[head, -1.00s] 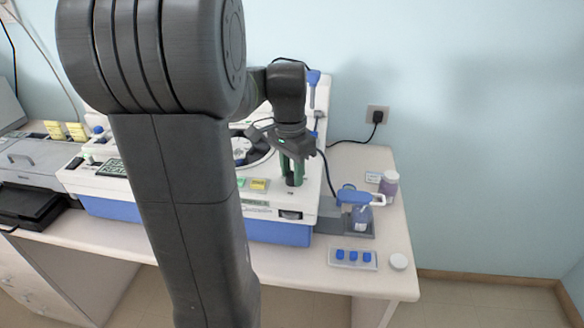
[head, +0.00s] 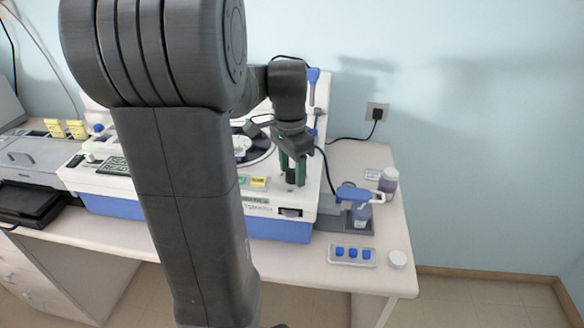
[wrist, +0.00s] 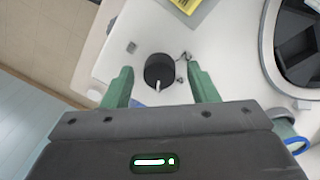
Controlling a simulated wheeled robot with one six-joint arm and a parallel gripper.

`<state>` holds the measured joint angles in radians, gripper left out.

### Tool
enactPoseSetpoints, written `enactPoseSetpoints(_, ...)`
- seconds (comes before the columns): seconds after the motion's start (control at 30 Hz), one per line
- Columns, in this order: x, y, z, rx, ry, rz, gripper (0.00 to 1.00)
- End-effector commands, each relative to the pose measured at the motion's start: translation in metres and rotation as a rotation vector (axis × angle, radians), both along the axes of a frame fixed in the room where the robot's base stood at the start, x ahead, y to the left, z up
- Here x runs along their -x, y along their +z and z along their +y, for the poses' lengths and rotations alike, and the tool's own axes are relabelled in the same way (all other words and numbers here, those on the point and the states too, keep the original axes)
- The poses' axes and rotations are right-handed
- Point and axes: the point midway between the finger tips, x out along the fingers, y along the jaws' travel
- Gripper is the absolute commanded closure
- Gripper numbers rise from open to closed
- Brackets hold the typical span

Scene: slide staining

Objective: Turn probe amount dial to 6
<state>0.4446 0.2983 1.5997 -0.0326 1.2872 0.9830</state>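The dial (wrist: 159,71) is a round black knob with a white pointer mark, set on the white top of the staining machine (head: 120,188). In the wrist view its pointer faces toward my gripper's body. In the head view the dial (head: 291,178) shows below my gripper (head: 292,166). My gripper (wrist: 159,73) has two green fingers spread apart, one on each side of the dial, with visible gaps in the wrist view. No numbers around the dial are readable, so its setting cannot be told.
A yellow label (head: 258,182) lies left of the dial. The round carousel opening (wrist: 300,45) is nearby. The table's front edge is clear.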

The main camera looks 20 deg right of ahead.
Motion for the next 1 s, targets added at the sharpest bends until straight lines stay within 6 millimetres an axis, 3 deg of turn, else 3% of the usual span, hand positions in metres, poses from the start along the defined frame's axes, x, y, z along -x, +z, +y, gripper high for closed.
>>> enactPoseSetpoints(0.37,-0.001,0.006,0.0,0.0,0.001,-0.001,0.47)
enactPoseSetpoints(0.47,-0.002,0.02,0.0,0.0,0.001,-0.003,0.47)
enactPoseSetpoints(0.8,-0.006,0.097,0.001,0.001,0.001,-0.004,0.47)
enactPoseSetpoints(1.0,-0.007,0.127,0.001,0.0,0.001,-0.001,0.47)
